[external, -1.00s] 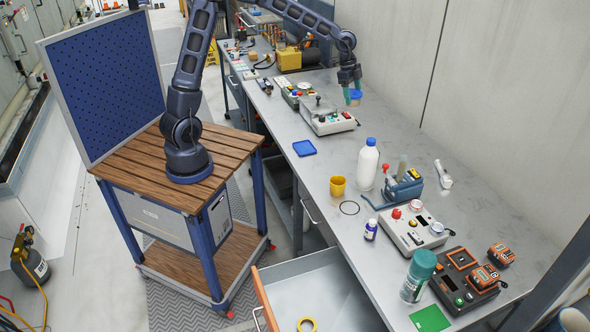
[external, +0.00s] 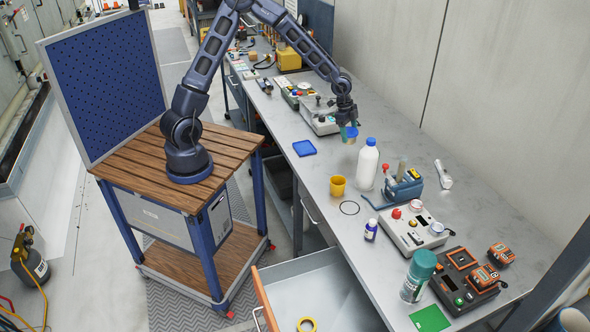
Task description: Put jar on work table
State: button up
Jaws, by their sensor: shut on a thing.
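My gripper (external: 346,123) is shut on a small jar (external: 349,134) with a blue lid, just behind the white bottle. The jar is small in the view and partly covered by the fingers. The work table (external: 405,140) is the long grey bench running along the wall. The jar appears over the bench top; I cannot tell the exact height between it and the surface.
A white bottle (external: 367,165) stands close in front of the jar. A blue square tray (external: 304,148), a yellow cup (external: 337,186) and a control box (external: 321,116) are nearby. The bench strip toward the wall is clear. A drawer (external: 320,292) stands open in front.

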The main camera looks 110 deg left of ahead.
jog(key=shift+f, duration=3.25)
jog(key=shift+f, duration=0.1)
jog(key=o, duration=1.1)
jog(key=v, duration=1.2)
jog(key=shift+d, duration=0.1)
